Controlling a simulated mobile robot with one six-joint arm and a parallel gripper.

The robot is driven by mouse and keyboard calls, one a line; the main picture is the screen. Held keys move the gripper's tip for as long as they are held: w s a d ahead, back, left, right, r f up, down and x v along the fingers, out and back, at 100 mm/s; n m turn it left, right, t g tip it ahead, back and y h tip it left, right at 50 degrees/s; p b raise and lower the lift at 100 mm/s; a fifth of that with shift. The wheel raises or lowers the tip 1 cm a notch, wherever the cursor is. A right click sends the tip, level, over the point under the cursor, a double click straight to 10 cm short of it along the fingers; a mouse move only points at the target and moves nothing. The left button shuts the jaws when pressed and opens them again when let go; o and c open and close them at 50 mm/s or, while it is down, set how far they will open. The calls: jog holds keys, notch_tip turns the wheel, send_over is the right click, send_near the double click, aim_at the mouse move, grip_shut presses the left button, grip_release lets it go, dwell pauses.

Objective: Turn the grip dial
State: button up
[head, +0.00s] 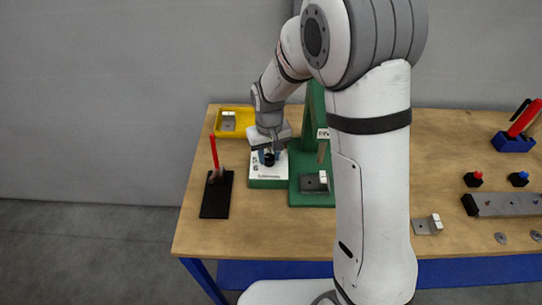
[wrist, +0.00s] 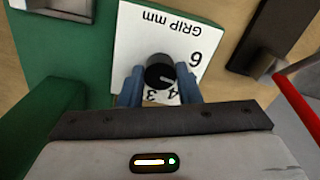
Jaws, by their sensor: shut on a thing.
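The grip dial (wrist: 160,72) is a round black knob with a pale pointer line, on a white plate (wrist: 190,22) marked "GRIP mm" with numbers around it. In the wrist view my gripper (wrist: 160,88) has its two blue-grey fingers on either side of the knob, shut on it. The pointer faces the lower right of that view, near the 4; the 3 is partly hidden. In the head view the dial (head: 269,161) shows small and dark below my gripper, on the white-topped green block (head: 268,183).
A green fixture (head: 311,199) with a metal bracket stands right of the dial. A black stand with a red rod (head: 213,152) is to the left. A yellow tray (head: 219,133) lies behind. Blocks, a grey bar (head: 505,204) and a blue pen holder (head: 514,144) are at the far right.

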aim_at(269, 157)
jog(key=shift+w+r+m, duration=0.1)
jog(key=shift+m, duration=0.2)
jog(key=o, duration=1)
jog(key=shift+c, duration=0.2)
notch_tip(269, 157, up, 8)
jog(key=shift+f+b, duration=0.1)
jog(key=shift+b, duration=0.5)
